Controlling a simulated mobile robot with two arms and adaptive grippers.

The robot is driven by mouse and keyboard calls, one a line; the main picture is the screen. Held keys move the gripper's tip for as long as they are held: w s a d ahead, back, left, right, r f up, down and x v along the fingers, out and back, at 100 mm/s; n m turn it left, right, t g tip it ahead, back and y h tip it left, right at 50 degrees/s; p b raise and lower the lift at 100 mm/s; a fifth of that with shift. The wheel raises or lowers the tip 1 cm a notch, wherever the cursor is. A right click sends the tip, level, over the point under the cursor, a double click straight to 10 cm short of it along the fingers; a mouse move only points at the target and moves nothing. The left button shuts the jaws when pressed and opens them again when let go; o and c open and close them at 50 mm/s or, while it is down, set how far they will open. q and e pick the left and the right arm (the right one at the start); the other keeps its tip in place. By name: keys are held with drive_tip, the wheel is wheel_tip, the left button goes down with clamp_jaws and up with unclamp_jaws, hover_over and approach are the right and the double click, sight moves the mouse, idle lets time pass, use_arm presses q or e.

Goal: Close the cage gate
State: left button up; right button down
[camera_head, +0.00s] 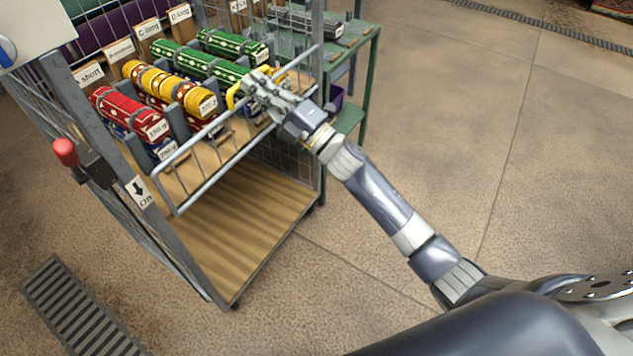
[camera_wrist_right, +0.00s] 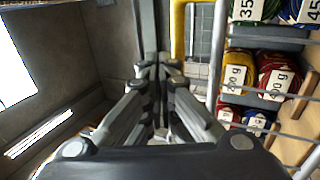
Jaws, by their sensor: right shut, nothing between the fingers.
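The cage (camera_head: 190,268) is a grey wire cage on the left of the head view. Its gate (camera_head: 222,158), a low barred metal panel, spans the front at shelf height, its left end close to the left post. I cannot tell whether it is latched. A yellow handle (camera_head: 236,92) is at the gate's upper part, and a yellow bar shows in the right wrist view (camera_wrist_right: 178,32). My right gripper (camera_head: 250,84) is shut and empty beside the handle; contact is unclear. Its fingers also show in the wrist view (camera_wrist_right: 160,75). My left gripper is out of view.
Red, yellow and green rolls (camera_head: 130,115) with weight labels lie on the cage shelf. A red-knobbed lever (camera_head: 66,152) is on the left post, above an arrow label. A green rack (camera_head: 364,75) stands behind right. A floor grate (camera_head: 75,305) lies front left. Floor at right is clear.

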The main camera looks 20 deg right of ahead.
drive_tip(key=shift+w+a+r, duration=0.1)
drive_tip(key=shift+w+a, duration=0.15)
idle(0.4)
